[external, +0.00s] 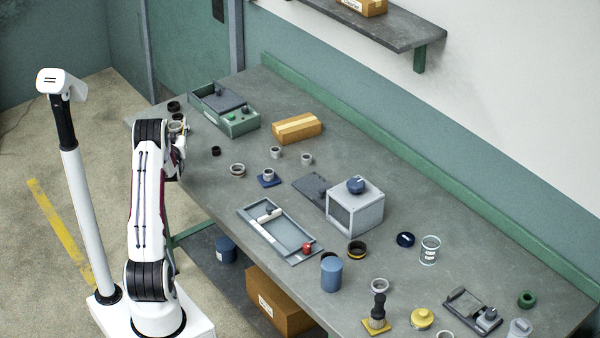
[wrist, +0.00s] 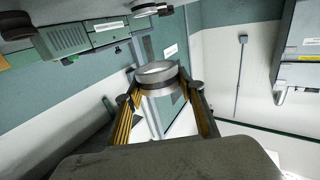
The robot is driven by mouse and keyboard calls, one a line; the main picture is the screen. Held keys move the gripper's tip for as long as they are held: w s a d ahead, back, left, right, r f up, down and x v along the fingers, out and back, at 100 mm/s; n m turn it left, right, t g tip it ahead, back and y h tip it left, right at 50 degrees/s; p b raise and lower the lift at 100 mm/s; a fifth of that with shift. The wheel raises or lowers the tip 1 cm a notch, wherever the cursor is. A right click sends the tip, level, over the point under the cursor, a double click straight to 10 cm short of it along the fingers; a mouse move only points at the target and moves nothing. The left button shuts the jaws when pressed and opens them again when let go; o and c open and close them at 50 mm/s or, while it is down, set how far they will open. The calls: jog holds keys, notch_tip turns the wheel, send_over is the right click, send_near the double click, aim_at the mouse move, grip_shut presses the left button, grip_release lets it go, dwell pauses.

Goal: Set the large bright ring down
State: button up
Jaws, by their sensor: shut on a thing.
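The large bright ring (wrist: 157,70) is held between the two fingertips of my gripper (wrist: 157,84) in the wrist view. It looks silver-grey with a darker lower band. In the external view my gripper (external: 179,128) is at the far left end of the workbench, partly hidden by my own arm. A pale ring shape (external: 177,117) shows at its fingers there. I cannot tell from these views whether the held ring touches the bench.
A dark ring (external: 173,106) lies close by on the workbench (external: 330,170), with a green box (external: 225,108) to its right. A small black ring (external: 216,151) and a wider ring (external: 237,170) lie nearer the middle. A cardboard box (external: 297,127) stands behind.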

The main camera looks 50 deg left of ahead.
aim_at(177, 133)
jog(key=shift+w+a+r, duration=0.3)
jog(key=shift+w+a, duration=0.3)
jog(key=shift+a, duration=0.15)
jog(key=shift+f, duration=0.1)
jog(key=shift+f, duration=2.45)
jog(key=shift+f, duration=2.3)
jog(key=shift+f, duration=0.15)
jog(key=o, duration=1.2)
